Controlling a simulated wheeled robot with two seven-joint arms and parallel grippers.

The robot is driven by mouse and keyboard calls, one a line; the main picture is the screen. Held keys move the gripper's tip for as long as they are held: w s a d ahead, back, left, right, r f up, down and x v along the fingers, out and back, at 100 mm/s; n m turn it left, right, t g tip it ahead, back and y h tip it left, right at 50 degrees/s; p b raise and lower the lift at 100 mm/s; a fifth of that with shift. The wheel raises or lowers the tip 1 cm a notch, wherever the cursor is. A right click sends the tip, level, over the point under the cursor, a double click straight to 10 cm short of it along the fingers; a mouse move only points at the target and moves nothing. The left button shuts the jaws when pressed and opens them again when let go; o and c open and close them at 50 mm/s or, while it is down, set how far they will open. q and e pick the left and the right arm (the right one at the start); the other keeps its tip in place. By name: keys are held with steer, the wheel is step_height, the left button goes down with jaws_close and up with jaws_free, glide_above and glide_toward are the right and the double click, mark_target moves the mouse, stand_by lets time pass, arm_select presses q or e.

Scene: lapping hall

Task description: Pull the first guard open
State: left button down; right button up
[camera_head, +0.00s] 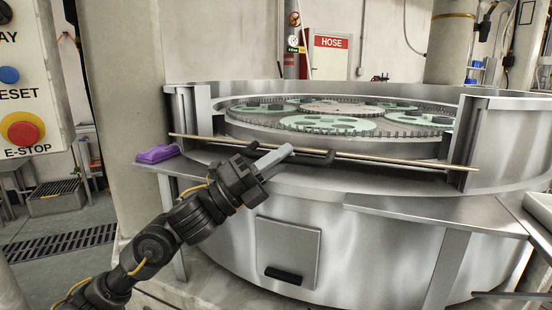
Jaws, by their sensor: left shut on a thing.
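The first guard (400,160) shows as a thin brass-coloured edge across the front opening of the round steel lapping machine, between two upright posts. Its dark handle (322,160) sticks out near the middle of that edge. My left gripper (288,151) reaches in from the lower left, with its pale grey fingers shut at the handle. The fingers and wrist hide part of the handle and the exact contact. My right gripper is not in view.
Green discs (328,124) lie on the toothed lapping plate behind the guard. A purple cloth (157,153) rests on the steel ledge at left. A panel with an E-STOP button (22,131) is at far left. A steel shelf (440,208) juts out at right.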

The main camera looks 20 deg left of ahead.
arm_select(q)
steer(key=shift+d+f, duration=0.15)
steer(key=shift+d, duration=0.05)
